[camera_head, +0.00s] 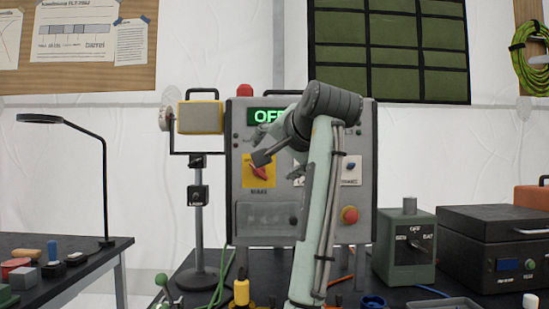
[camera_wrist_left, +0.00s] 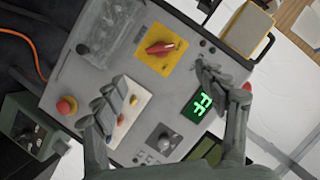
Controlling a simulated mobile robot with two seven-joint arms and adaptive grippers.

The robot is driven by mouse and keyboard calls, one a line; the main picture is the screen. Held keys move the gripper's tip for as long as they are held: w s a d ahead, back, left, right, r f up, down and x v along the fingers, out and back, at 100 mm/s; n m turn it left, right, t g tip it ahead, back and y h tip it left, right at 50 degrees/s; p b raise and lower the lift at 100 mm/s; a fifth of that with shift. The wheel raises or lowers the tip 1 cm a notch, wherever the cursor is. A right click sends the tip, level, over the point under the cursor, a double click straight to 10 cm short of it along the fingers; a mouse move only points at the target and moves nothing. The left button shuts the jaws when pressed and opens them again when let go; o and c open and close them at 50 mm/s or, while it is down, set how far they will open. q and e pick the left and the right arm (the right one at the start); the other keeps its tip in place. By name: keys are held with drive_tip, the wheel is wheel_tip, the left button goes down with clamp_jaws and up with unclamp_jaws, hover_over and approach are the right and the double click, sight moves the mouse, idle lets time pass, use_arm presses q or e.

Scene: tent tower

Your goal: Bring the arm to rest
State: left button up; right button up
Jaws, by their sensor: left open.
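A grey control panel (camera_head: 310,225) stands upright on the dark table. It carries a green lit display (camera_wrist_left: 197,105), partly covered by my arm in the head view and lettered OFF. A red rotary knob (camera_head: 259,171) sits on a yellow plate, and a red push button (camera_head: 349,215) sits lower right. My left gripper (camera_head: 263,157) is in front of the panel by the knob. In the left wrist view its two fingers (camera_wrist_left: 168,83) are spread wide with nothing between them but the panel behind. I cannot tell any contact with the panel. My right gripper is not in view.
A floodlight stand (camera_head: 199,220) is left of the panel. A grey-green switch box (camera_head: 404,245) and a black case (camera_head: 495,240) stand right. Another table (camera_head: 75,290) with a desk lamp (camera_head: 105,180) is at left. Small levers and cables lie in front.

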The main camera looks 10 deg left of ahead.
sight(259, 170)
use_arm(q)
drive_tip(key=x, duration=1.2)
drive_tip(key=shift+w, duration=0.1)
